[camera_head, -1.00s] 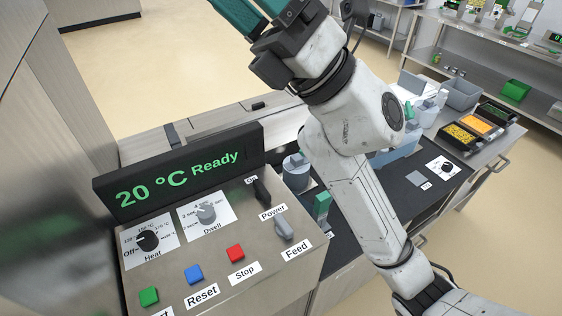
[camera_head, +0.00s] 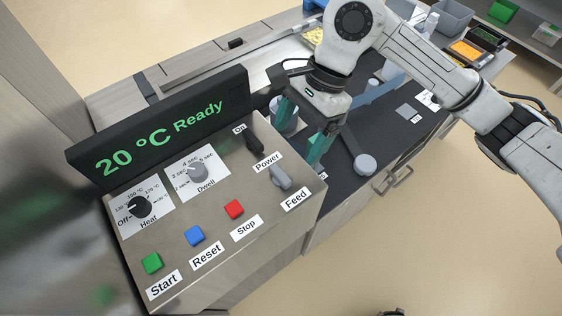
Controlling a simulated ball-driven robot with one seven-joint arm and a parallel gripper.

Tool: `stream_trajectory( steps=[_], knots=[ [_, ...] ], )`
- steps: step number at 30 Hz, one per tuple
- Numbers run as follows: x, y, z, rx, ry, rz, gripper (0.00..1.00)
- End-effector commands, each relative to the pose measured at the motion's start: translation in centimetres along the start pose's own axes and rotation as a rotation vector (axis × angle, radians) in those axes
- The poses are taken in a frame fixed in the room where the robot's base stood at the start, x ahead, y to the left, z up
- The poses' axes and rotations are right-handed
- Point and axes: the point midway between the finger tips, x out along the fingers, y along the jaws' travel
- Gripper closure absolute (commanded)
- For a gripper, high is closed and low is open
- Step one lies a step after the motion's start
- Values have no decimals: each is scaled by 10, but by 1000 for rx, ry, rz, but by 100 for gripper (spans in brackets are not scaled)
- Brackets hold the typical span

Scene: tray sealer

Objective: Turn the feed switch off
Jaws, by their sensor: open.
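The feed switch is a grey lever (camera_head: 280,177) at the right edge of the sloped metal panel, just above the "Feed" label (camera_head: 296,200). Its lever leans toward the upper left. My gripper (camera_head: 301,138) is open, with its two green fingers pointing down, just beyond the feed switch and to its upper right. I see nothing between the fingers that is held, and they appear apart from the switch.
The black power switch (camera_head: 254,140) stands close to the feed switch. The panel also has a red Stop button (camera_head: 234,209), blue Reset button (camera_head: 195,236), green Start button (camera_head: 152,263), Heat knob (camera_head: 140,207) and Dwell knob (camera_head: 196,173). The display (camera_head: 160,135) reads "20 °C Ready".

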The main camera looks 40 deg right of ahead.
Motion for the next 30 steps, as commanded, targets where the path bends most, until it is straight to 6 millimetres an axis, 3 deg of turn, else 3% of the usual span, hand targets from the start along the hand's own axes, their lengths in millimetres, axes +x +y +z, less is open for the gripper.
stream_trajectory(
  steps=[15, 21, 30],
  knots=[
    [83, 0, 4, 3, -10, 1, 11],
    [95, 0, 3, 1, -6, -1, 11],
    [96, 0, 3, 0, -6, -1, 14]
  ],
)
